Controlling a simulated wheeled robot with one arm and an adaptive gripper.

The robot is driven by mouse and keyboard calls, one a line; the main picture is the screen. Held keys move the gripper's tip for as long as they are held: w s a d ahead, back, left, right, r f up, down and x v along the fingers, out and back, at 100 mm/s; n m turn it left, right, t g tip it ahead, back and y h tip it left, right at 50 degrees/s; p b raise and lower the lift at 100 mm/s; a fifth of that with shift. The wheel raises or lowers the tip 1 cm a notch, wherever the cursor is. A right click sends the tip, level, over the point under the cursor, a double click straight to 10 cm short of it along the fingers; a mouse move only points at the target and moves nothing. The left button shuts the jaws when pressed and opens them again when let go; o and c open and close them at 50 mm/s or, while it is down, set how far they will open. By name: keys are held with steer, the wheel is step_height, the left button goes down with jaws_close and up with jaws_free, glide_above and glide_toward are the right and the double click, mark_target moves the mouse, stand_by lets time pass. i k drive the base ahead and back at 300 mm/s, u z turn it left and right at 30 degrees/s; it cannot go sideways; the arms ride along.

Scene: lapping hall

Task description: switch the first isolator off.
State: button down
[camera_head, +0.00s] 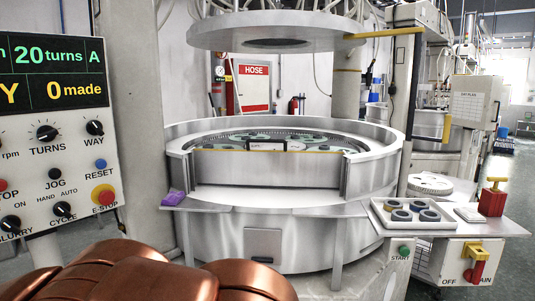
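A white isolator box (456,258) is at the lower right, on the front of the machine's side table. It carries a yellow plate and a red lever (477,272), with OFF lettered on the left and RUN on the right. The lever hangs downward and leans slightly toward the RUN side. No mark in view says whether this is the first isolator. Copper-coloured rounded parts (150,275), which look like my own arm, fill the bottom left. My gripper's fingers are not in view.
A green START button (404,251) is left of the isolator. Above it, the side table holds a white tray (414,226) of rings and a red block with a yellow handle (492,199). A control panel (55,140) stands at left. The large round machine (270,222) fills the middle.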

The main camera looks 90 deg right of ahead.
mark_target(473, 276)
steer(key=z, duration=2.6)
